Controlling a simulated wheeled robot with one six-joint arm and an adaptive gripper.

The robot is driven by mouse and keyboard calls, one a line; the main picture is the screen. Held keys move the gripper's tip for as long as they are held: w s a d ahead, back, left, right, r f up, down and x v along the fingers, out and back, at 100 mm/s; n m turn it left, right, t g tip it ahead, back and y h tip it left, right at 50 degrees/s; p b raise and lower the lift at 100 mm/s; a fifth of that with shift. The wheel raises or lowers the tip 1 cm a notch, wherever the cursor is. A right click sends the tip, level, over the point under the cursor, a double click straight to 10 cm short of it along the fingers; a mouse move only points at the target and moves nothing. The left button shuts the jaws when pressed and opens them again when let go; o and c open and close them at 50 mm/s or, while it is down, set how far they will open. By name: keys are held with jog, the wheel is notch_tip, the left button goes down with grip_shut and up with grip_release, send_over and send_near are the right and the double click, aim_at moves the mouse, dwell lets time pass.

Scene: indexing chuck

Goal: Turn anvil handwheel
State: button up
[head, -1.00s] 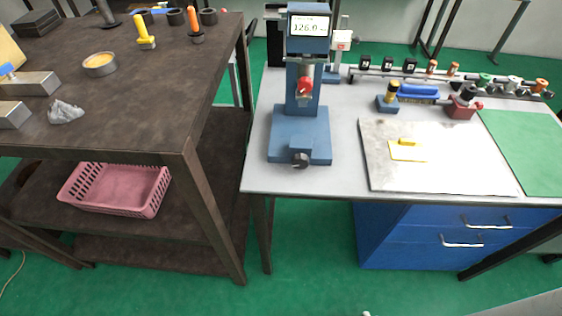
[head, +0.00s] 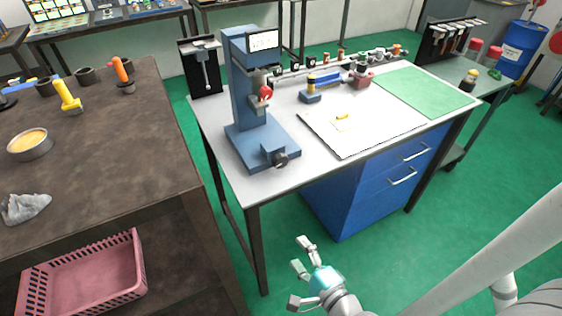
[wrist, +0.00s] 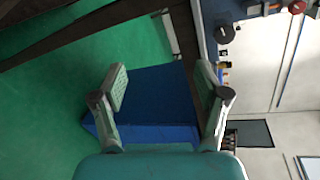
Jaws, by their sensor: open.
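The blue bench instrument (head: 245,100) stands on the grey bench, with a lit display at its top and a red part below its head. A dark round knob, likely the anvil handwheel (head: 280,158), sticks out at the front of its base. In the wrist view, a dark round knob (wrist: 224,33) shows at the upper right, past the right finger. My gripper (head: 302,272) is low in front of the bench, apart from the handwheel. In the wrist view my gripper (wrist: 162,82) has its fingers spread, with nothing between them.
The grey bench (head: 222,112) has a blue drawer unit (head: 350,200) below it. A pale plate (head: 375,125) and a green mat (head: 425,92) lie on its top. A dark brown table (head: 120,135) stands at left, with a pink basket (head: 90,280) below. Green floor lies clear around my gripper.

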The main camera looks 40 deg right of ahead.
jog(key=w+d+r+m, duration=0.3)
jog(key=w+d+m, duration=0.2)
jog(key=m, duration=0.1)
jog(key=m+t, duration=0.2)
jog(key=m, duration=0.4)
send_near(283, 162)
jog(key=shift+m, duration=0.3)
jog(key=x, duration=1)
jog(key=shift+w, duration=0.3)
jog(key=c, duration=1.2)
